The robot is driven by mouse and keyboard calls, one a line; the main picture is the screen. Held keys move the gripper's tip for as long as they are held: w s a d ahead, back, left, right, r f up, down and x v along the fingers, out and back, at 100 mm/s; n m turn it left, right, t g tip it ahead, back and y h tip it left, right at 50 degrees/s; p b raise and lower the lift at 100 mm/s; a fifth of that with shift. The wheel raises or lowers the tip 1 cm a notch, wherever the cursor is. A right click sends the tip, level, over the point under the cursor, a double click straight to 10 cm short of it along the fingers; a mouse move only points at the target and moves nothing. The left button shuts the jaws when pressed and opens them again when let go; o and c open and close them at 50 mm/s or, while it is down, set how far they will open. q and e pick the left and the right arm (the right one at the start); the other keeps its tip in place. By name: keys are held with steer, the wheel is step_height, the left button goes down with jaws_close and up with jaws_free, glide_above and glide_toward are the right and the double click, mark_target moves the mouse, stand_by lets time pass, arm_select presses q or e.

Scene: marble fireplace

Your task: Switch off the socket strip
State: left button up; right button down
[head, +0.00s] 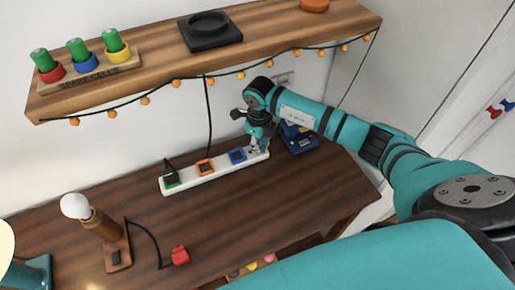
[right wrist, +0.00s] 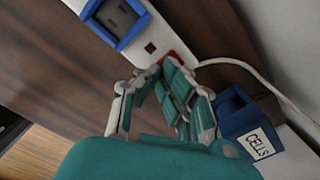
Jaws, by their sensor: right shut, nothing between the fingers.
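The white socket strip (head: 188,175) lies on the dark wooden table against the wall, with green, orange and blue framed sockets along it. A black plug or cord end shows at the green socket. My right gripper (head: 256,149) is over the strip's right end, beyond the blue socket. In the right wrist view, the strip (right wrist: 150,48) shows its blue socket and a red switch (right wrist: 174,56) at the end. The right fingertips (right wrist: 162,72) are close together at the red switch and partly cover it; contact cannot be told. My left gripper is not in view.
A blue box (head: 300,138) labelled CELLS stands just right of the strip. A wooden shelf (head: 150,75) with hanging orange lights overhangs the back. A bulb lamp (head: 100,220) and a red plug (head: 180,255) are at front left. The table's middle front is clear.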

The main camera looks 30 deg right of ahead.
steer(key=shift+s, duration=0.1)
steer(key=shift+r+p, duration=0.85)
steer(key=shift+r, duration=0.05)
steer(key=shift+r+p, duration=1.55)
steer(key=shift+r, duration=0.95)
steer(key=shift+f, duration=0.1)
